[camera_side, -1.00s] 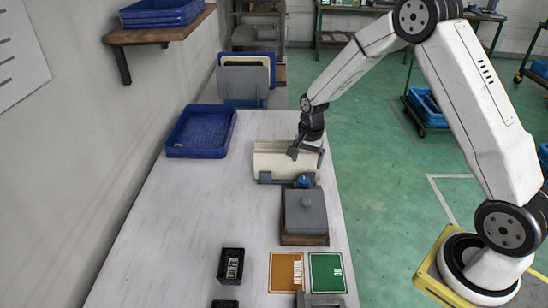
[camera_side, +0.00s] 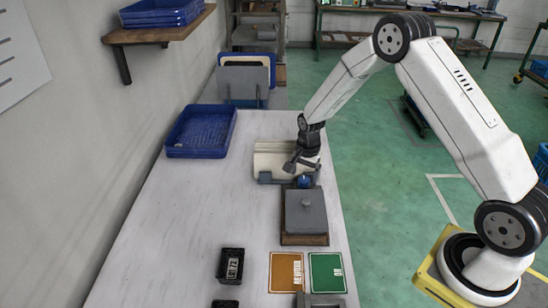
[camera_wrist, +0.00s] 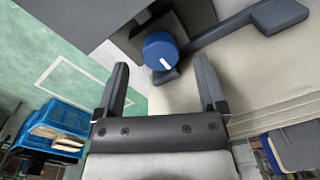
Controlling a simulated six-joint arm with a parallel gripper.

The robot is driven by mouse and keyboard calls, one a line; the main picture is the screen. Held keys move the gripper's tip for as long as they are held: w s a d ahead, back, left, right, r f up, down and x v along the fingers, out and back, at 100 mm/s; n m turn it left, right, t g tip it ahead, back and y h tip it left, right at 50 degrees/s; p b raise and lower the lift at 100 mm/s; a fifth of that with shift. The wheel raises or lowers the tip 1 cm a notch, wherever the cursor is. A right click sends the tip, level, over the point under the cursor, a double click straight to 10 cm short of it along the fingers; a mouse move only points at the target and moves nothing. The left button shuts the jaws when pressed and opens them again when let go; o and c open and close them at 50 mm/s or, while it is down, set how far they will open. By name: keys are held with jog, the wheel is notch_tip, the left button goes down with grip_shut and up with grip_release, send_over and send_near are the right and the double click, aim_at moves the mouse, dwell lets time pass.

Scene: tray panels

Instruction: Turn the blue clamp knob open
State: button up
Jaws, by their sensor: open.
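The blue clamp knob (camera_side: 304,181) sits at the near edge of a cream panel (camera_side: 270,162) held in a grey fixture (camera_side: 270,179). In the wrist view the blue knob (camera_wrist: 161,51) is round with a white mark on its face. My gripper (camera_side: 300,164) is just above and behind the knob. In the wrist view my gripper (camera_wrist: 162,75) is open, its two fingers apart with the knob beyond the tips, between them and slightly higher in the picture. The fingers do not appear to touch the knob.
A grey lidded block (camera_side: 305,211) on a wooden base stands just in front of the knob. A blue tray (camera_side: 199,131) is at the back left. Orange (camera_side: 285,272) and green (camera_side: 327,272) cards and a black box (camera_side: 231,266) lie in front. The table's left middle is clear.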

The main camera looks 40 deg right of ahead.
aim_at(304, 183)
jog(key=shift+f, duration=1.25)
grip_shut()
